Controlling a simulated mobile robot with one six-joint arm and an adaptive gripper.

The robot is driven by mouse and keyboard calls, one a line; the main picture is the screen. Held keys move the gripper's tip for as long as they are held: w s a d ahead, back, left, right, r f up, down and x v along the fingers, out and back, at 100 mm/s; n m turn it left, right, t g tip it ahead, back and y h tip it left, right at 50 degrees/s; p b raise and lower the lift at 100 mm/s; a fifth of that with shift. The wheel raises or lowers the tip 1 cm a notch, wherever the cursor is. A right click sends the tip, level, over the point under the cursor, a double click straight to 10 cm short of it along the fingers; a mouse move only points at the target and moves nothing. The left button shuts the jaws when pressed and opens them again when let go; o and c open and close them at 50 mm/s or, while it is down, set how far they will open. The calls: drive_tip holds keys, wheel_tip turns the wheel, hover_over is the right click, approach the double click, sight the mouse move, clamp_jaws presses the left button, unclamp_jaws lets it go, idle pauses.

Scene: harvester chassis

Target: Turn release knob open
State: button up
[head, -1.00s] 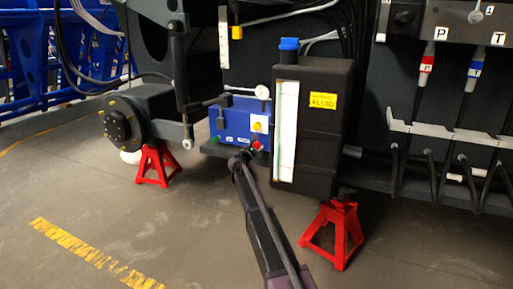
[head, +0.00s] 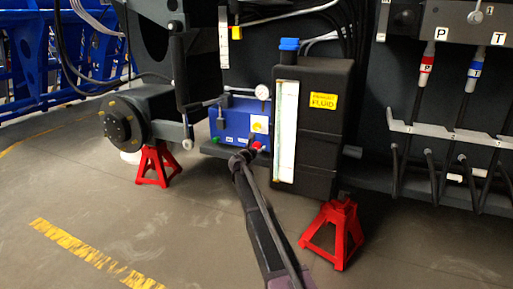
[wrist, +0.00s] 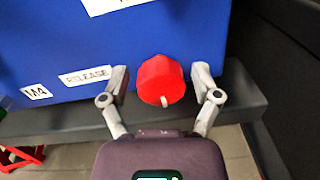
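The red release knob (wrist: 160,82) sits on the front of a blue box (wrist: 150,35), right of a white RELEASE label (wrist: 86,76). A small pale mark shows at the knob's lower edge. My gripper (wrist: 160,76) is open, with one finger on each side of the knob and a visible gap on both sides. In the head view, the blue box (head: 235,116) hangs under the chassis, and my gripper (head: 247,153) is at its lower right by the red knob (head: 259,147). The fingertips are too small there to make out.
A black fluid tank (head: 325,150) stands close to the right of the box. A dark ledge (wrist: 50,121) runs below the box. Red jack stands (head: 335,235) are on the floor at either side.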

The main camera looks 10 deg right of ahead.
drive_tip(key=shift+s+a, duration=0.1)
drive_tip(key=shift+s, duration=0.1)
drive_tip(key=v, duration=1.1)
drive_tip(key=shift+s+a, duration=0.2)
drive_tip(key=shift+s, duration=0.1)
drive_tip(key=shift+s, duration=0.1)
